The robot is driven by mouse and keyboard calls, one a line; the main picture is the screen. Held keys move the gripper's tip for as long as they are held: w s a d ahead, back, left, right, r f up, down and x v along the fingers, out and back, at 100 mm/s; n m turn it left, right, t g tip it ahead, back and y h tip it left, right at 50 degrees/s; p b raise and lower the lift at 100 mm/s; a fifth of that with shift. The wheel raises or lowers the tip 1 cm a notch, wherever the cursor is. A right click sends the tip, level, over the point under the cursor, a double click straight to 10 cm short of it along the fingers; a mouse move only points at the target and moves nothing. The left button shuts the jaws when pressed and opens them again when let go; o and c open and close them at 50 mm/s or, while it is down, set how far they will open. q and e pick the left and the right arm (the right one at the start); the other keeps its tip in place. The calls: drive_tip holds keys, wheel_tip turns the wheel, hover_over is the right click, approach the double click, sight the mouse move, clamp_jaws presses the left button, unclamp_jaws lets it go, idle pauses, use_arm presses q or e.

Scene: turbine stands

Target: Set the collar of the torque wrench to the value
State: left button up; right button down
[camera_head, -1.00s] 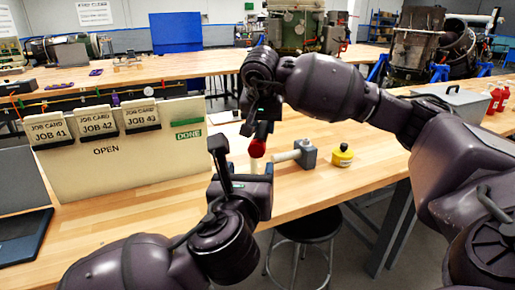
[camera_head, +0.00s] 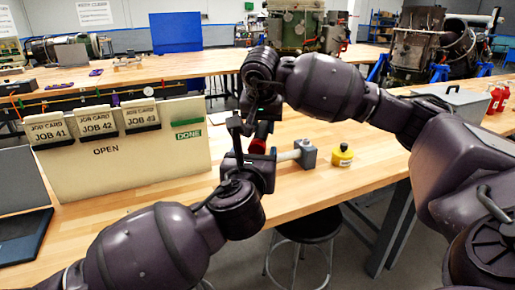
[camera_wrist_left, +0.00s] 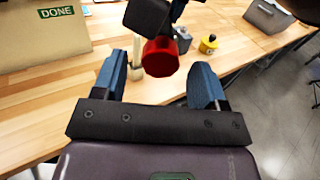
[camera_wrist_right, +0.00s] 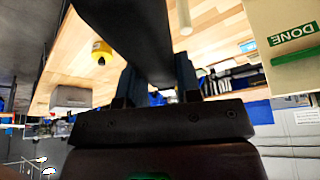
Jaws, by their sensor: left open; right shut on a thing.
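My right gripper (camera_head: 262,112) is shut on a dark tool, which appears to be the torque wrench, held above the wooden bench. Its dark body (camera_wrist_right: 125,30) fills the top of the right wrist view between the fingers. A red round end (camera_head: 258,145), possibly the collar, points down; it also shows in the left wrist view (camera_wrist_left: 160,60). My left gripper (camera_head: 247,158) is open just below it. In the left wrist view the open fingers (camera_wrist_left: 160,72) stand on either side of the red end, apparently not touching it. No scale or value is readable.
A mallet-like thing with grey block (camera_head: 309,152) and pale handle lies close right of the grippers. A yellow container (camera_head: 343,155) stands beyond it. A card board (camera_head: 130,165) marked OPEN and DONE stands left. A stool (camera_head: 305,228) is below the bench edge.

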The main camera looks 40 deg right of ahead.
use_arm(q)
drive_tip(key=shift+w+d, duration=0.15)
idle(0.5)
drive_tip(key=c, duration=1)
drive_tip(key=n, duration=0.4)
drive_tip(key=shift+c, duration=0.3)
drive_tip(key=shift+w, duration=0.1)
drive_tip(key=o, duration=1.1)
drive_tip(key=shift+r, duration=0.1)
drive_tip(key=shift+o, duration=0.8)
drive_tip(key=shift+r, duration=0.15)
